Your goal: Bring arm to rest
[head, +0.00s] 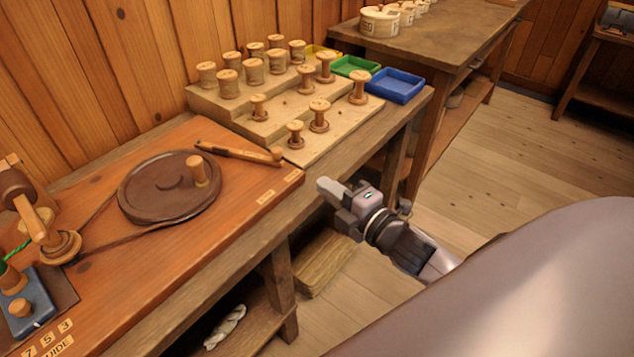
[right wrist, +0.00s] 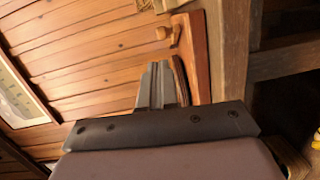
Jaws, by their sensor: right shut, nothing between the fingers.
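My right gripper (head: 328,188) is shut and empty in the head view. It hangs in the air in front of the bench's front edge, to the right of the winding board (head: 240,232), touching nothing that I can see. Its arm comes in from the lower right. In the right wrist view the closed fingers (right wrist: 160,88) show at the middle, with the plank wall (right wrist: 80,50) behind them. My left gripper does not show in either view.
A stepped rack (head: 225,107) with several wooden spools stands at the back of the bench, beside green (head: 356,66) and blue (head: 397,85) trays. A second table (head: 440,45) stands behind. Floor (head: 500,170) to the right is open.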

